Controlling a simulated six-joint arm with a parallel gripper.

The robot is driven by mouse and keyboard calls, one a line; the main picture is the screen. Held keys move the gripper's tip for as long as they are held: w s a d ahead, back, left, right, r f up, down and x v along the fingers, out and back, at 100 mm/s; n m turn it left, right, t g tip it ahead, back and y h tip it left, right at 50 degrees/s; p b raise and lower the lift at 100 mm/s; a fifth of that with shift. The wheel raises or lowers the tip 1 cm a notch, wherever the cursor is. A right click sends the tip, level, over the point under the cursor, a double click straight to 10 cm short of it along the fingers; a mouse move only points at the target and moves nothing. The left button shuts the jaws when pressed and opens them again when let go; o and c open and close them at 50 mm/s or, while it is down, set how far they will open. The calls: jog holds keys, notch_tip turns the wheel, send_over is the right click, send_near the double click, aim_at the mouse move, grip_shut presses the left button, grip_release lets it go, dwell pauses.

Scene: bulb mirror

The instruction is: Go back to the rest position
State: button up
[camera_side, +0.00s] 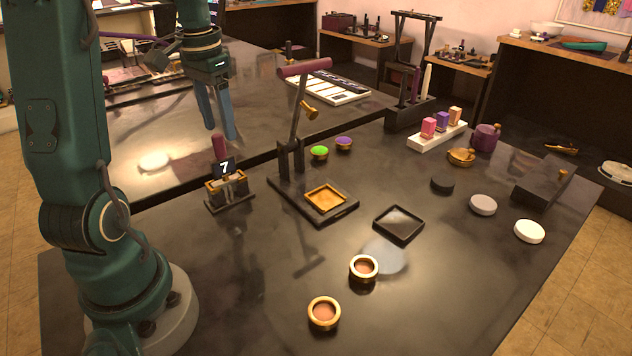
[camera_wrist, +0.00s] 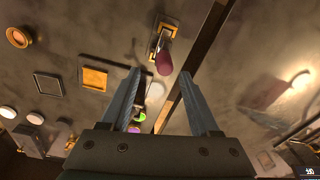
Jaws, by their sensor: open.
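My gripper (camera_side: 217,112) is open and empty. It hangs in the air at the upper left in the side view, above the dark table and apart from everything on it. In the wrist view its two blue-grey fingers (camera_wrist: 166,98) are spread with nothing held between them. A small stand with a number 7 sign and a dark red handle (camera_side: 229,187) stands upright on the table below my gripper. The handle (camera_wrist: 163,62) also shows in the wrist view, beyond the fingertips.
A lever press with an orange square plate (camera_side: 326,198) stands mid-table. A black square tray (camera_side: 399,224), two gold-rimmed cups (camera_side: 363,269), a green pot (camera_side: 319,152), a purple pot (camera_side: 344,143), several round discs (camera_side: 529,231) and a white bottle rack (camera_side: 438,136) lie around. The front right is clear.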

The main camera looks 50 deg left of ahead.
jog(key=s+d+m+t, duration=0.1)
jog(key=s+d+t, duration=0.1)
jog(key=d, duration=0.8)
jog(key=s+d+m+t, duration=0.1)
jog(key=s+d+t, duration=0.2)
jog(key=d, duration=0.8)
jog(key=shift+s+d+m+h, duration=0.2)
jog(key=shift+s+m+h, duration=0.15)
jog(key=shift+s, duration=0.45)
